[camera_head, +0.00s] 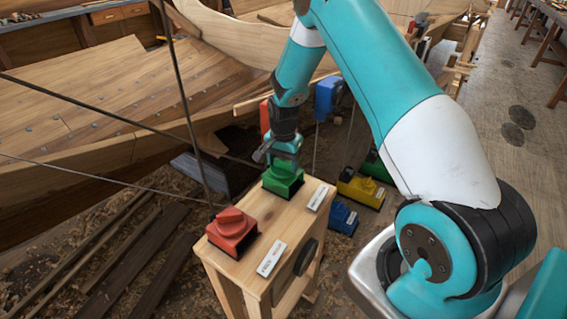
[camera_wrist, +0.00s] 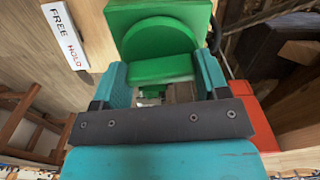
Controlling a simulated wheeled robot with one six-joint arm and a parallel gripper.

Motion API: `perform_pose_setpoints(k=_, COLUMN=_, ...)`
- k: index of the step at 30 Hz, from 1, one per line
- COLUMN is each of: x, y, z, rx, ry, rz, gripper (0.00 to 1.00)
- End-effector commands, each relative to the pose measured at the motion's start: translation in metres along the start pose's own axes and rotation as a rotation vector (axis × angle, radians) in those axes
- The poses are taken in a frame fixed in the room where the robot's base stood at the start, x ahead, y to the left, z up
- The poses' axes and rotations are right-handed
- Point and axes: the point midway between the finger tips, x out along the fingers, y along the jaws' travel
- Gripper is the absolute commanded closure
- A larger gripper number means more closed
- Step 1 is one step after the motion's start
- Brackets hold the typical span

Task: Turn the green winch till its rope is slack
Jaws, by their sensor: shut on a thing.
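The green winch (camera_head: 283,183) sits on top of the wooden stand (camera_head: 262,256), behind the red winch (camera_head: 232,228). My gripper (camera_head: 281,152) comes down on it from above. In the wrist view the green winch (camera_wrist: 157,14) shows a raised grip (camera_wrist: 160,68) between my teal fingers (camera_wrist: 162,84), which are shut on it. A dark rope (camera_head: 120,118) runs straight from the upper left towards the green winch. Its end is hidden near my gripper.
A white plate (camera_wrist: 64,36) by the green winch reads FREE and HOLD. Another plate (camera_head: 271,258) lies by the red winch. Other ropes run close on the left. Yellow (camera_head: 361,187) and blue (camera_head: 342,218) winches stand behind. The wooden hull (camera_head: 130,90) fills the left.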

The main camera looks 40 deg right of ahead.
Motion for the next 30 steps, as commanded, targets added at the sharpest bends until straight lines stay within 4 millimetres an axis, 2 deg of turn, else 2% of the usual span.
perform_pose_setpoints(k=15, x=-0.0005, y=-0.0003, z=-0.0003, rx=-0.453, ry=0.001, rz=-0.001, gripper=0.56)
perform_pose_setpoints(k=21, x=-0.0006, y=-0.0002, z=-0.0002, rx=-0.569, ry=0.000, rz=-0.001, gripper=0.56)
perform_pose_setpoints(k=30, x=-0.0009, y=-0.0001, z=-0.0003, rx=-0.653, ry=0.000, rz=0.000, gripper=0.56)
